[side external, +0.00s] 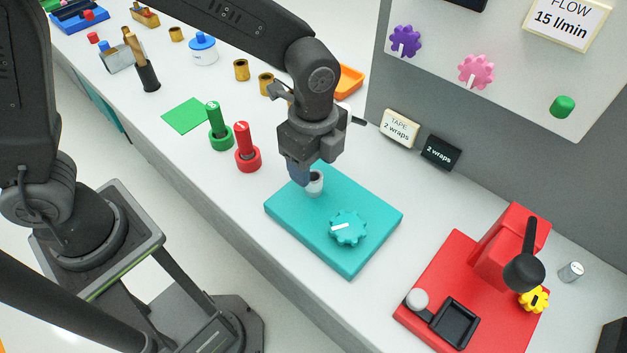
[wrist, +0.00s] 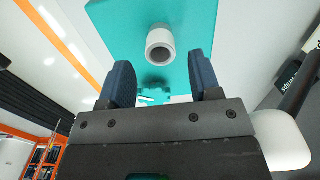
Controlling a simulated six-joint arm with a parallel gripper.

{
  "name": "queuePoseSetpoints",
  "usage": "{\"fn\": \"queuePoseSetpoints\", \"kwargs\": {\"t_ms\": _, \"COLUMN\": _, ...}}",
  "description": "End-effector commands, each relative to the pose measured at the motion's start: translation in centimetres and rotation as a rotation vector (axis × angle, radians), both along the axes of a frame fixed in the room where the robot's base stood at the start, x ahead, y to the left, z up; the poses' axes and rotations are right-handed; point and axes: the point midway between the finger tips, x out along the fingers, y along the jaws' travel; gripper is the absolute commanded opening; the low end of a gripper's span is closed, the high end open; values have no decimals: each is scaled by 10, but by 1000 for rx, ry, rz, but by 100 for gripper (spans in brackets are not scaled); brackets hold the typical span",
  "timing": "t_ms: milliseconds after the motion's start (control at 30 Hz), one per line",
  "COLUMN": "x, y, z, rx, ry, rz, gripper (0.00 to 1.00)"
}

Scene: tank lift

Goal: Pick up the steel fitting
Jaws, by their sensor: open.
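A pale grey hollow cylinder (side external: 316,184), which looks like the steel fitting, stands on the teal base plate (side external: 350,266). In the wrist view the fitting (wrist: 160,50) shows its dark round bore, centred ahead of my two blue fingers. My gripper (side external: 300,174) is open and empty, low over the plate. It is close to the fitting and partly hides it in the side view. I cannot tell whether the fingers are beside it or just short of it. In the wrist view my gripper (wrist: 161,68) has clear gaps on both sides of the fitting.
A teal knob (side external: 348,228) sits on the plate near the fitting. Red (side external: 247,158) and green (side external: 219,137) posts stand to the left. A red machine (side external: 470,290) and a small metal cylinder (side external: 571,271) are at right. A grey panel (side external: 480,130) rises behind.

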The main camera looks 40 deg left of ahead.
Motion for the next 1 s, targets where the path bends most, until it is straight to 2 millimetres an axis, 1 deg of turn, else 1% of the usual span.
{"fn": "queuePoseSetpoints", "kwargs": {"t_ms": 33, "x": 0, "y": 0, "z": -9, "rx": 2, "ry": 3, "rz": 0, "gripper": 58}}
{"fn": "queuePoseSetpoints", "kwargs": {"t_ms": 100, "x": 0, "y": 0, "z": -18, "rx": 1, "ry": 2, "rz": 0, "gripper": 58}}
{"fn": "queuePoseSetpoints", "kwargs": {"t_ms": 200, "x": 0, "y": -1, "z": -26, "rx": 0, "ry": 0, "rz": 0, "gripper": 58}}
{"fn": "queuePoseSetpoints", "kwargs": {"t_ms": 467, "x": 0, "y": 0, "z": -27, "rx": 0, "ry": -1, "rz": 0, "gripper": 58}}
{"fn": "queuePoseSetpoints", "kwargs": {"t_ms": 1000, "x": 0, "y": -1, "z": -27, "rx": -1, "ry": -1, "rz": 0, "gripper": 6}}
